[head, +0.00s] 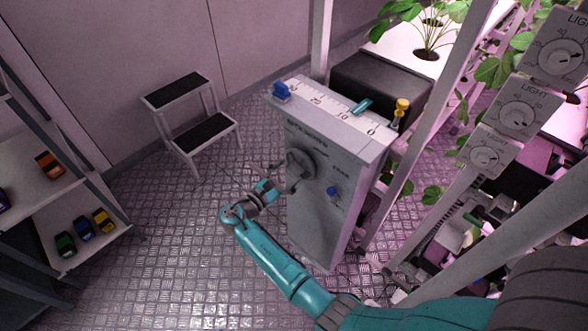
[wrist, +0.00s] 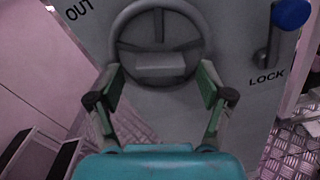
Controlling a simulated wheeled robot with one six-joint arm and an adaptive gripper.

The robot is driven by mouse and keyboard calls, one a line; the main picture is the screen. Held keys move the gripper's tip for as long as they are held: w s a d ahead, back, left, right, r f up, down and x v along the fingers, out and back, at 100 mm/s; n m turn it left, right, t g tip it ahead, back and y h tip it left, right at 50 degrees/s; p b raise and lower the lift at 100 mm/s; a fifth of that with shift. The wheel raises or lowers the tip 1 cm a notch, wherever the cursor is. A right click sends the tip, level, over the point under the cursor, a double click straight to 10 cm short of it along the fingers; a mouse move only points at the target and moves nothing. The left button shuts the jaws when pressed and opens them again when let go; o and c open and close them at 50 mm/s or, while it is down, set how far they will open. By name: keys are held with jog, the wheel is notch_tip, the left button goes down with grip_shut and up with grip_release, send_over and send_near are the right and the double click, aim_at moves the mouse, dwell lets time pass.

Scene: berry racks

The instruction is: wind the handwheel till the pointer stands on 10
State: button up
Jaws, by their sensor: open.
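The grey handwheel (head: 300,165) is on the front of a grey cabinet. In the wrist view the handwheel (wrist: 118,28) faces me, with a grey block (wrist: 160,65) across its lower middle. My gripper (wrist: 160,78) is open, one finger on each side of that block and nothing held; contact with the wheel cannot be told. In the head view my gripper (head: 281,187) is at the wheel's lower left. The scale (head: 329,107) on the cabinet top reads 0 at right, 20 further left. A blue block (head: 281,92), perhaps the pointer, stands at its left end.
A blue-knobbed lever (head: 332,191) is right of the wheel; LOCK is printed below it in the wrist view. A teal piece (head: 362,106) and a yellow-topped item (head: 402,106) are on or by the top. A step stool (head: 195,125) stands left; plant racks are right.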

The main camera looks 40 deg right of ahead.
jog(key=a, duration=0.9)
jog(key=shift+s, duration=0.15)
